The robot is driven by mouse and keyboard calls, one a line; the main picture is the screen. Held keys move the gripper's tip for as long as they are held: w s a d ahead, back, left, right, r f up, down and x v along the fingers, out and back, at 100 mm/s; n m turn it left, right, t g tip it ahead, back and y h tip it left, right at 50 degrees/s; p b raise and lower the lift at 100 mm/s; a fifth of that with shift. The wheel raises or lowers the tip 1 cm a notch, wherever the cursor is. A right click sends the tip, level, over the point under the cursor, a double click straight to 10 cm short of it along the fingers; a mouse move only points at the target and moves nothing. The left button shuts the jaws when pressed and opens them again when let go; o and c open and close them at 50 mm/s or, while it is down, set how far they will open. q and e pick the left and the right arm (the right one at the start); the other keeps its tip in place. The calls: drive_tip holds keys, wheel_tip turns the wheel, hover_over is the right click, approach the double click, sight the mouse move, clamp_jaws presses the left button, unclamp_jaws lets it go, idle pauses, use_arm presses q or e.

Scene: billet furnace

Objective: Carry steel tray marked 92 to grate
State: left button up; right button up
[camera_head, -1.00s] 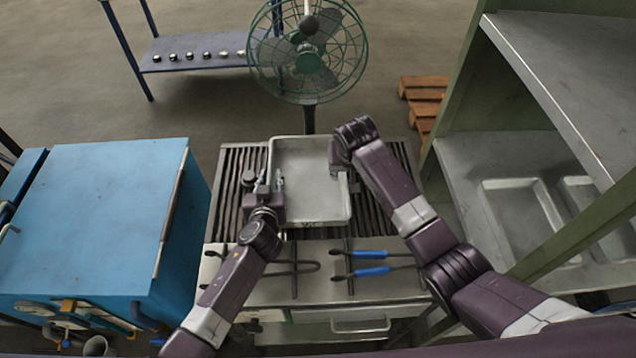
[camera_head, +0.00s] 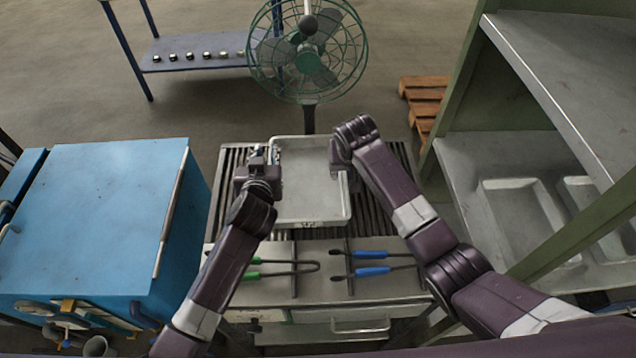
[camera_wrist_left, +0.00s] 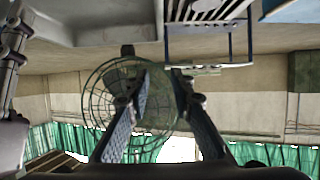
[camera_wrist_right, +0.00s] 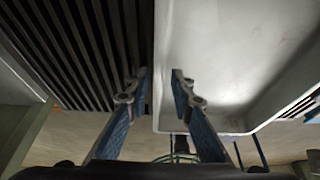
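The steel tray (camera_head: 312,205) lies on the dark slatted grate (camera_head: 228,200). A small mark shows on its front wall, too small to read. My left gripper (camera_head: 262,153) is at the tray's left side near the far left corner; its fingers are apart with nothing between them in the left wrist view (camera_wrist_left: 160,78). The tray shows at the top left there. My right gripper (camera_head: 338,168) is at the tray's right wall. In the right wrist view its fingers (camera_wrist_right: 159,75) stand apart on either side of the tray's edge; contact cannot be told.
A green fan (camera_head: 308,62) stands behind the grate. Tongs with blue handles (camera_head: 370,271) and green handles (camera_head: 250,275) lie on the front bench. A blue cabinet (camera_head: 90,220) is at left, a shelf with trays (camera_head: 520,215) at right. A blue table (camera_head: 195,52) stands behind.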

drive_tip(key=v, duration=1.2)
